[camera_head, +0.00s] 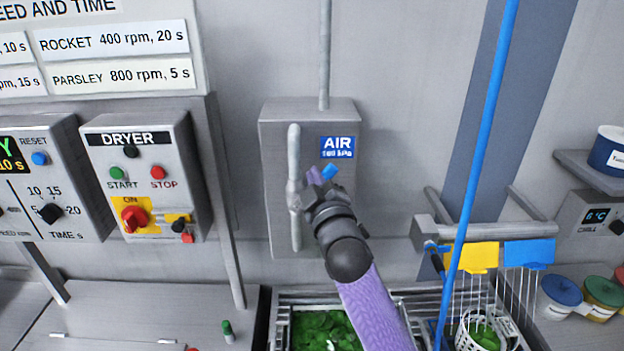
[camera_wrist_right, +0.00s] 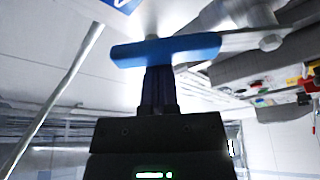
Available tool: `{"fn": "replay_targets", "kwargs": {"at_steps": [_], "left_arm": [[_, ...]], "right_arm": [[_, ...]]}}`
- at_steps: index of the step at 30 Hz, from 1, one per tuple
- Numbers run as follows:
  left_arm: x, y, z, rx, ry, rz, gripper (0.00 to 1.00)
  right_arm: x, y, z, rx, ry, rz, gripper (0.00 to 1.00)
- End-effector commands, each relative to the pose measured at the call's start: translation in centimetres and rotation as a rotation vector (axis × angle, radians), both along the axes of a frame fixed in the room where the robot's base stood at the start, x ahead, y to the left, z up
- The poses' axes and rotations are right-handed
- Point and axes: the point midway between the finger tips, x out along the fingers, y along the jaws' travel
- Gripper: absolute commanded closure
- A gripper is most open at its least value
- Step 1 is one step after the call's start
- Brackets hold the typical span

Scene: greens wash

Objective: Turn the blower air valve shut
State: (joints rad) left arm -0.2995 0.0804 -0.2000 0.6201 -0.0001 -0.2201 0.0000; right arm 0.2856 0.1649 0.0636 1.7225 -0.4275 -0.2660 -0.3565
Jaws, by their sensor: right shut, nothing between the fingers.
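The air valve (camera_head: 296,196) sits on a vertical grey pipe in front of a grey wall box with a blue AIR label (camera_head: 338,147). Its lever has a blue grip (camera_head: 330,171), partly hidden behind my right gripper. In the right wrist view the blue grip (camera_wrist_right: 165,49) lies across the picture, with its grey shank running right to a bolted pivot. My right gripper (camera_head: 315,177) is at the lever. Its fingers (camera_wrist_right: 158,88) are shut with nothing between them, and their tips are at the blue grip's edge; contact is unclear. My left gripper is not in view.
A dryer panel (camera_head: 140,170) with buttons and a red switch is on the left. Below are a basket of greens (camera_head: 325,330) and a steel counter (camera_head: 150,310). A blue hose (camera_head: 484,150) hangs at the right, near yellow and blue tags on a rack.

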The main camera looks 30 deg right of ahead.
Motion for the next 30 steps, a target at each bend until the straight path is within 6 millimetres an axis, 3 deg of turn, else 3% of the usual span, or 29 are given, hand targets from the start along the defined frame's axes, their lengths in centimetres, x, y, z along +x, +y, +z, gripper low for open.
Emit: {"fn": "replay_targets", "kwargs": {"at_steps": [8, 21, 30], "left_arm": [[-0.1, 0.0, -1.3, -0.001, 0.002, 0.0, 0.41], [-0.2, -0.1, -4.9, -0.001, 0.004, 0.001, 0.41], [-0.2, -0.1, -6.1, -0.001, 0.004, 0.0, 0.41]], "right_arm": [[-0.3, -0.7, -0.8, 0.096, -0.045, -0.001, 1.0], [-1.4, -2.8, -3.2, 0.441, -0.21, -0.002, 1.0], [-1.7, -3.6, -4.5, 0.631, -0.301, -0.001, 1.0]]}}
